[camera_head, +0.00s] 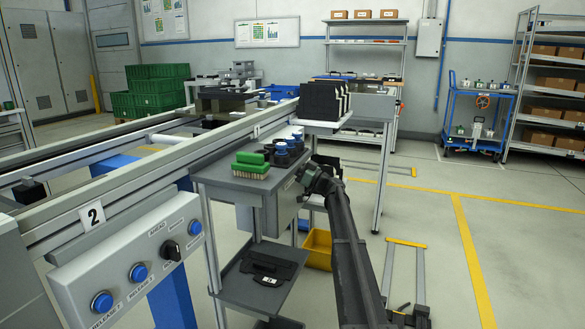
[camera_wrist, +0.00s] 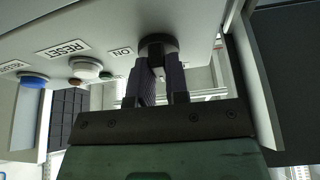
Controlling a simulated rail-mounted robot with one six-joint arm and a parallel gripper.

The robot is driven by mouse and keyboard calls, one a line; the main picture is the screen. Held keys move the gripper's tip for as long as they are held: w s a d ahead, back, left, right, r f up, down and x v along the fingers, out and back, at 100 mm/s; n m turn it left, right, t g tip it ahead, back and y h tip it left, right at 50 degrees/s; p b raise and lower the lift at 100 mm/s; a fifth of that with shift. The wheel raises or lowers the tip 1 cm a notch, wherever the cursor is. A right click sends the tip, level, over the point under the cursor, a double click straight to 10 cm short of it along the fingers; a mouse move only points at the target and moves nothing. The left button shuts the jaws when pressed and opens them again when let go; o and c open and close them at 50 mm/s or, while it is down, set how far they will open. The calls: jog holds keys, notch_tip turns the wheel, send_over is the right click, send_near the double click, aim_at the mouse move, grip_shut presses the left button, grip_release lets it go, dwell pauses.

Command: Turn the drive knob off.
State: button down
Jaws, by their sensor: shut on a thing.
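In the wrist view a round black knob (camera_wrist: 158,43) sits on a light grey panel (camera_wrist: 190,15), beside a label reading ON. The two dark fingers of my gripper (camera_wrist: 160,82) are shut on the knob, one at each side. The knob's pointer direction is mostly hidden by the fingers. In the head view my gripper (camera_head: 312,178) is at the side of the grey box under the small work shelf, and the knob is hidden there.
In the wrist view a white button (camera_wrist: 86,68) labelled RESET and a blue button (camera_wrist: 33,80) are left of the knob. In the head view a front panel (camera_head: 120,262) has blue buttons and a black selector. A green brush (camera_head: 250,164) lies on the shelf.

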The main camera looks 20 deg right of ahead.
jog(key=shift+n+y, duration=0.4)
jog(key=shift+n, duration=0.3)
jog(key=c, duration=1.1)
grip_release()
jog(key=shift+g, duration=0.3)
jog(key=shift+d+f, duration=0.1)
jog(key=b+v, duration=0.4)
jog(key=v, duration=0.6)
jog(key=shift+s+d+f, duration=0.1)
jog(key=shift+s+d, duration=0.05)
jog(key=shift+s, duration=0.15)
